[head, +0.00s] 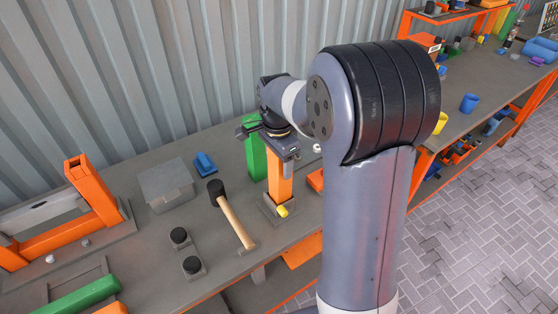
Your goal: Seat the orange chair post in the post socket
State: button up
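An orange post (280,184) stands upright at the middle of the workbench, below my gripper (279,152). Its lower end meets a dark grey block (270,211) with a yellow piece (283,211) at its front. I cannot tell how deep the post goes into the block. My gripper points down at the post's top and covers it; whether the fingers press on it is not clear. Another orange upright (92,188) with an opening at its top belongs to an orange frame (50,240) at the left. I cannot tell for sure which part is the post socket.
A green block (256,160) stands close behind my gripper. A mallet (233,217), a grey lidded box (166,186), a blue piece (204,164) and two black knobs (180,237) lie to the left. A green bar (82,298) lies front left. My arm hides the bench's right part.

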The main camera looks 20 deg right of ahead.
jog(key=shift+o, duration=0.8)
notch_tip(320, 180, up, 12)
jog(key=shift+a+r, duration=0.15)
notch_tip(320, 180, down, 12)
jog(key=shift+r, duration=1.55)
